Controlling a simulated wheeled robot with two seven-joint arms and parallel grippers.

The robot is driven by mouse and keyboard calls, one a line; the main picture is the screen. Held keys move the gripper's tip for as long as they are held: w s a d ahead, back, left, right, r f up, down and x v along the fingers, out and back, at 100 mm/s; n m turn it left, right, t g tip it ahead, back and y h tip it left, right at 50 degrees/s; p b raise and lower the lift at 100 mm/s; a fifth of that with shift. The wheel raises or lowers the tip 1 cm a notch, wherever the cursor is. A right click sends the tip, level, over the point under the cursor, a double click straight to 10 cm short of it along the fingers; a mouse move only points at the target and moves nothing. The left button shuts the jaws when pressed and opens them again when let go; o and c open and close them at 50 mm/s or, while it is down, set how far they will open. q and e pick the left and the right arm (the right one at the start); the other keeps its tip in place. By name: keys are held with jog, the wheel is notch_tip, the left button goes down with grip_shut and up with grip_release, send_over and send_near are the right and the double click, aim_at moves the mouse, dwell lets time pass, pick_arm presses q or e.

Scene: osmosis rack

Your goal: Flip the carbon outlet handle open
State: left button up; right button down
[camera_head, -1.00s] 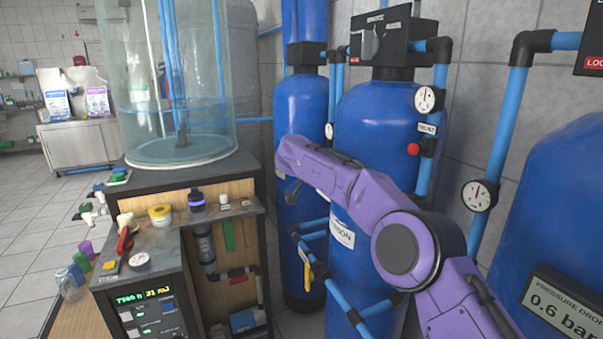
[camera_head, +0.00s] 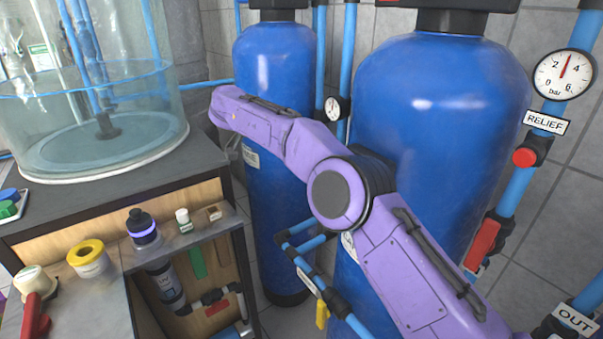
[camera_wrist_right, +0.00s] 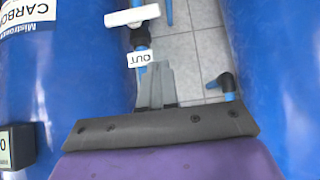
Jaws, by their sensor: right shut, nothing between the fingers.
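My right gripper (camera_wrist_right: 155,66) shows in the right wrist view, with its grey fingers shut and nothing between them. Its tips appear close to an OUT tag (camera_wrist_right: 140,58) on a blue pipe. A white bar-shaped handle (camera_wrist_right: 131,16) crosses that pipe just beyond the tag. The handle is beside a blue tank with a CARBON label (camera_wrist_right: 25,12); contact with the fingers is not visible. In the head view my right arm crosses in front of the big blue tank (camera_head: 445,110), and its gripper is hidden. My left gripper is out of view.
A red handle (camera_head: 482,243) and another OUT tag (camera_head: 576,320) are on pipework at the right. A yellow handle (camera_head: 322,315) hangs on low pipes. A narrower blue tank (camera_head: 272,70) stands behind my arm. A wooden cabinet (camera_head: 70,212) fills the left.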

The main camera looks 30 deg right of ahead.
jog(key=a+f+x, duration=0.2)
jog(key=x, duration=1.1)
jog(key=shift+s, duration=0.4)
